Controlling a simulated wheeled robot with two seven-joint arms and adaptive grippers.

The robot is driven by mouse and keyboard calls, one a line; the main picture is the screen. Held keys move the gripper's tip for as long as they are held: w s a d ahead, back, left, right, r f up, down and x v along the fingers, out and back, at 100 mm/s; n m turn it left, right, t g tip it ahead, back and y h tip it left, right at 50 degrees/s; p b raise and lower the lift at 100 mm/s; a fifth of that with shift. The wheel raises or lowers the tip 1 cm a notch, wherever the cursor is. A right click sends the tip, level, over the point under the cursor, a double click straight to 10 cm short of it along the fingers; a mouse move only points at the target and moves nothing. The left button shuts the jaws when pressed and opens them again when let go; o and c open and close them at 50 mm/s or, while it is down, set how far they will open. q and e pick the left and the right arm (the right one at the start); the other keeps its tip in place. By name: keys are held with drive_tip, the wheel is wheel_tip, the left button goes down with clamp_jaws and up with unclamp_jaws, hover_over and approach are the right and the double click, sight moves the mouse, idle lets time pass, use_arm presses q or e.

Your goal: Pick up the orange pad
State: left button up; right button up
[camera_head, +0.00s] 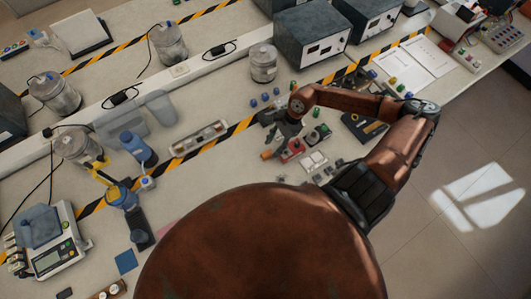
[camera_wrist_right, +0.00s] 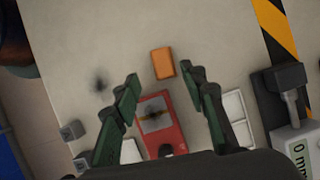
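The orange pad (camera_wrist_right: 163,62) is a small rounded block lying flat on the pale bench. In the head view it is a small orange patch (camera_head: 266,154). My right gripper (camera_wrist_right: 160,76) is open, with its two green-black fingers on either side of the view, and nothing is held between them. The pad shows just beyond the fingertips, between their lines; the height gap is hard to tell. In the head view the right gripper (camera_head: 283,133) hangs over the bench close behind the pad. My left gripper is not in view.
A red device (camera_wrist_right: 160,125) lies close to the pad, below the open fingers. A white switch plate (camera_wrist_right: 236,112) and a grey device with a display (camera_wrist_right: 282,85) are to the right. Black-yellow tape (camera_wrist_right: 275,25) runs along the bench. Bare bench surrounds the pad's far side.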

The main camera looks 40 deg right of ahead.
sight(267, 153)
drive_tip(key=x, duration=0.4)
drive_tip(key=shift+w+a+f+p, duration=0.1)
drive_tip(key=shift+w+a+p, duration=0.15)
drive_tip(key=shift+w+p, duration=0.15)
drive_tip(key=shift+f, duration=0.25)
drive_tip(key=c, duration=0.5)
clamp_jaws()
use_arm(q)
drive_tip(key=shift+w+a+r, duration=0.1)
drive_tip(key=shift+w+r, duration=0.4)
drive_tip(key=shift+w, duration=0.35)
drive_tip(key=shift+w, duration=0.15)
use_arm(e)
drive_tip(key=shift+r, duration=0.1)
